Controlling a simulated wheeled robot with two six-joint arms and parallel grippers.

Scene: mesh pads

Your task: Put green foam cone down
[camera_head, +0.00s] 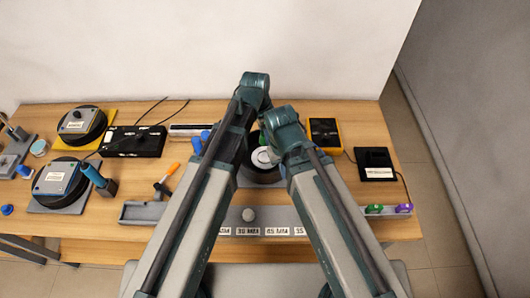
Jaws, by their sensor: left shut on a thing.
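My left gripper (257,146) is mostly hidden behind my two arms, near the middle of the table. It is shut on a small green thing, the green foam cone (261,156), of which only a little shows. The cone is over or at a round black disc with a pale centre (265,175); I cannot tell whether they touch. My right gripper is hidden behind its own arm.
Black boxes (133,141) (376,165), a yellow meter (324,132) and an orange-handled tool (168,175) lie around.

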